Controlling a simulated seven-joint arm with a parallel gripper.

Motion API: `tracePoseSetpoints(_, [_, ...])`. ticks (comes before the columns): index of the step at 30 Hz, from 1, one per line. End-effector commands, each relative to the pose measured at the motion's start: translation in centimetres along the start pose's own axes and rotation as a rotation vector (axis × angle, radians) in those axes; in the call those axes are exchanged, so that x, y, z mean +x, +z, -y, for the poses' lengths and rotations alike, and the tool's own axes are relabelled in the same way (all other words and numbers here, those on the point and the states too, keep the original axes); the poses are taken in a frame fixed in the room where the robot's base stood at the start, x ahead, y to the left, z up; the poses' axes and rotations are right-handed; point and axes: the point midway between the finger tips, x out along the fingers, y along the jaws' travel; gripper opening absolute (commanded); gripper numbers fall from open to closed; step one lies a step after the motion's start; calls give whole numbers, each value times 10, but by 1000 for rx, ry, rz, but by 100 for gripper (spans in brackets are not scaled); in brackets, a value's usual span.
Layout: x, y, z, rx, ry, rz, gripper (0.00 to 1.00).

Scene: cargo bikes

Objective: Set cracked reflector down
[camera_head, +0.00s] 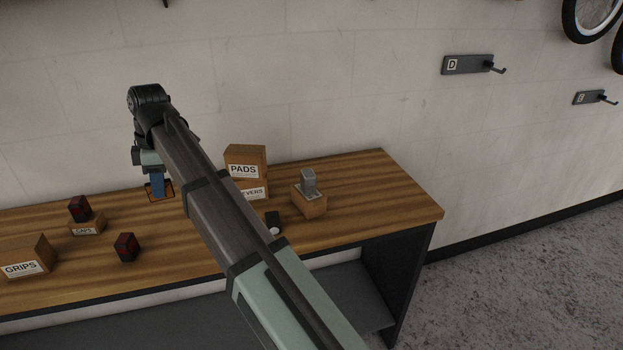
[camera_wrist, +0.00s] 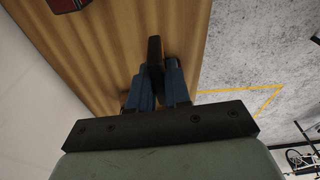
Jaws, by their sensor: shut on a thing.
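My gripper (camera_head: 158,189) is at the back of the wooden bench (camera_head: 370,185) in the head view, its blue fingers pointing down. It is shut on a small block with a dark edge and an orange-brown face, which I take as the cracked reflector (camera_head: 168,190). In the wrist view the blue fingers (camera_wrist: 158,85) close on this reflector (camera_wrist: 155,50), seen as a dark narrow edge. The fingers hide part of it, and no crack shows. I cannot tell how far it is above the bench top.
One dark red block (camera_head: 80,208) sits on the small CAPS box (camera_head: 88,227); another (camera_head: 127,247) lies on the bench. The GRIPS box (camera_head: 25,258) is at left. The PADS box (camera_head: 246,160) and a box with a grey piece (camera_head: 310,203) stand right of my arm.

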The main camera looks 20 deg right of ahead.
Motion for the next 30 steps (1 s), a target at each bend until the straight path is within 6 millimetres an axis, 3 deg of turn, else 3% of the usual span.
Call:
tracePoseSetpoints(1, [-15, -3, -2, 0, 2, -1, 0])
tracePoseSetpoints(6, [-48, -8, -2, -1, 1, -1, 0])
tracePoseSetpoints(11, [-71, -7, -4, 13, 2, 1, 0])
tracePoseSetpoints(20, [-77, 50, -40, 247, 33, 9, 0])
tracePoseSetpoints(30, [-94, 161, -91, 661, 91, 17, 0])
